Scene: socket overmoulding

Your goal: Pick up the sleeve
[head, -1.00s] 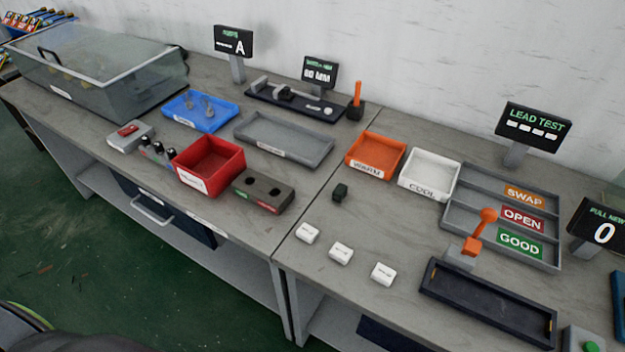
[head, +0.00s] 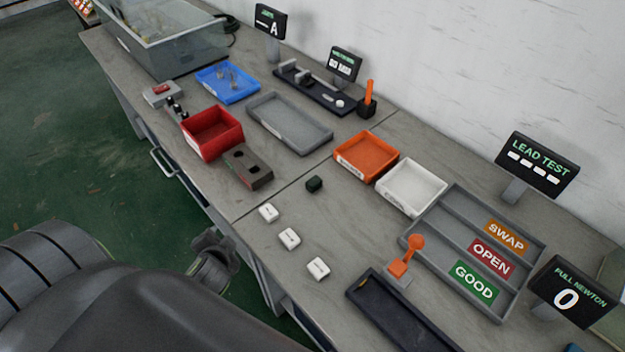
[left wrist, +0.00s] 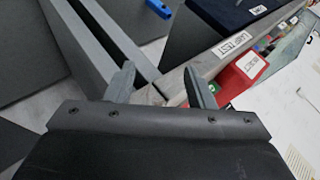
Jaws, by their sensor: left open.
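No part can be made out for certain as the sleeve. My right gripper is not in view.
A red bin (head: 213,150), a grey tray (head: 262,128), the orange tray (head: 347,163) and a white tray (head: 390,200) stand on the bench. Three white blocks lie near the front edge. An orange-handled lever (head: 413,250) stands before the SWAP/OPEN/GOOD rack (head: 437,268).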

